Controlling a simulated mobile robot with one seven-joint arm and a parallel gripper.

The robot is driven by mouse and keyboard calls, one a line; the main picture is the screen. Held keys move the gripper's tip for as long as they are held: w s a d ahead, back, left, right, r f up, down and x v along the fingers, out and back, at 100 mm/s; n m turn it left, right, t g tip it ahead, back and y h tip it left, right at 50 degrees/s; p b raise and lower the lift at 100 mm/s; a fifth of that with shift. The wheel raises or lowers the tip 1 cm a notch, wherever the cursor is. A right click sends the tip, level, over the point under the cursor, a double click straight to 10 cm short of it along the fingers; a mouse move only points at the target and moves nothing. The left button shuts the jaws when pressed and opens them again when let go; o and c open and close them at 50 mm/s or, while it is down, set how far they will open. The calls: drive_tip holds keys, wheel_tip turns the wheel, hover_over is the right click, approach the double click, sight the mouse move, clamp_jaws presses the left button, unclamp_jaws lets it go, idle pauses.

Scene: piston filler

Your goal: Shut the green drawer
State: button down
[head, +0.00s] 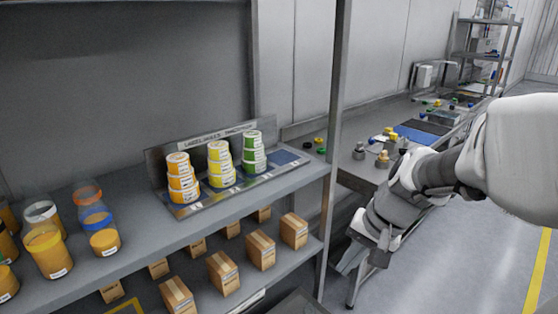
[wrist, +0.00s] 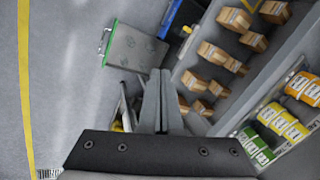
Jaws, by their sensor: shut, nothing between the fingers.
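A grey, flat-looking drawer (wrist: 135,47) with green edges and a metal handle on its left side shows at the top of the wrist view. It appears to stick out from the blue-edged unit beside it; how far it is out I cannot tell. I cannot make it out in the head view. In the head view my gripper (head: 353,260) hangs low beside the end of the shelf, pointing down and left.
A shelf rack (head: 130,244) holds stacked label rolls (head: 218,165), orange jars (head: 48,251) and, below, several cardboard boxes (head: 261,250). A workbench (head: 352,172) with small parts stands behind my arm. Open grey floor (wrist: 70,85) with a yellow line lies left in the wrist view.

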drive_tip(key=w+d+f+m+y+b, duration=0.1)
drive_tip(key=w+d+f+m+b, duration=0.3)
drive_tip(key=f, duration=0.7)
drive_tip(key=w+d+f+m+t+y+b, duration=0.1)
drive_tip(key=w+d+f+m+b, duration=0.15)
drive_tip(key=d+f, duration=0.55)
drive_tip(key=w+d+f+m+y+b, duration=0.15)
drive_tip(key=f+m, duration=0.25)
drive_tip(key=f, duration=0.9)
drive_tip(key=s+d+f+m+t+b, duration=0.1)
drive_tip(key=s+d+f+m+b, duration=0.2)
drive_tip(key=f, duration=0.9)
drive_tip(key=s+d+f+m+t+h+b, duration=0.15)
drive_tip(key=f+m, duration=0.35)
drive_tip(key=f, duration=0.6)
drive_tip(key=s+d+f+m+t+b, duration=0.1)
drive_tip(key=s+d+f+m+b, duration=0.25)
drive_tip(key=f, duration=0.85)
drive_tip(key=w+a+f+b, duration=0.1)
drive_tip(key=w+a+f, duration=0.1)
drive_tip(key=w+a+f+b, duration=0.1)
drive_tip(key=w+a+f, duration=0.1)
drive_tip(key=w, duration=0.1)
drive_tip(key=w+a+f+b, duration=0.2)
drive_tip(key=w, duration=0.1)
drive_tip(key=shift+a+f, duration=0.2)
drive_tip(key=shift+f, duration=0.05)
drive_tip(key=shift+w+a+r, duration=0.1)
drive_tip(key=shift+w+a, duration=0.2)
drive_tip(key=shift+w, duration=0.1)
